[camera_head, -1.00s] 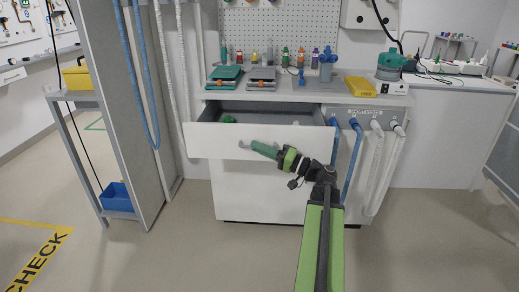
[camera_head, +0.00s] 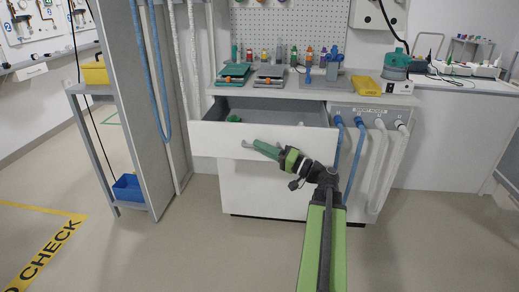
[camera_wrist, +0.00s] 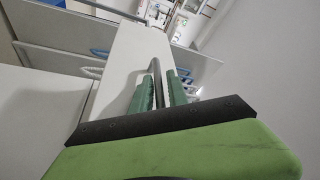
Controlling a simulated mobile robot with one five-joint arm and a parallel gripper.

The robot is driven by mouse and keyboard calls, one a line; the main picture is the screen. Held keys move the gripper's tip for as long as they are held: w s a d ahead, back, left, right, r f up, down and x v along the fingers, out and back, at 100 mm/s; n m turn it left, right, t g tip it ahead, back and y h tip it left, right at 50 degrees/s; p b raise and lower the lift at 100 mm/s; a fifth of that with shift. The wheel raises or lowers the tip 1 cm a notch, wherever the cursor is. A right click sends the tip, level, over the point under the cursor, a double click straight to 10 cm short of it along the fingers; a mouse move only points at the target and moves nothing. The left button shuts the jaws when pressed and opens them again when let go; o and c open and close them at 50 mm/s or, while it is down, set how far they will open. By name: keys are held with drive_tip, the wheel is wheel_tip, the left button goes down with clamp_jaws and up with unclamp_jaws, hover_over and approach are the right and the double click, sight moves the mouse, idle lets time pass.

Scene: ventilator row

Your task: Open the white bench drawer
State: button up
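The white bench drawer (camera_head: 222,140) stands pulled out from the bench, its grey inside showing with a small green item (camera_head: 233,119) in it. Its grey bar handle (camera_head: 247,143) sticks out past my fingertips on the left, and the rest is hidden by my gripper. My gripper (camera_head: 264,149) is at the drawer front, its green fingers on the handle. In the wrist view, the handle bar (camera_wrist: 157,78) lies between the two green fingers (camera_wrist: 160,88), which are closed around it.
Blue and white hoses (camera_head: 380,150) hang on the bench front right of the drawer. A grey panel (camera_head: 135,100) and a shelf with a blue bin (camera_head: 127,188) stand at the left. The floor before the bench is clear.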

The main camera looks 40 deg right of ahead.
drive_tip(key=b+v, duration=0.3)
drive_tip(key=v, duration=1.4)
drive_tip(key=shift+s+b, duration=0.2)
drive_tip(key=shift+b, duration=0.15)
drive_tip(key=shift+w+f, duration=0.1)
drive_tip(key=shift+f, duration=0.05)
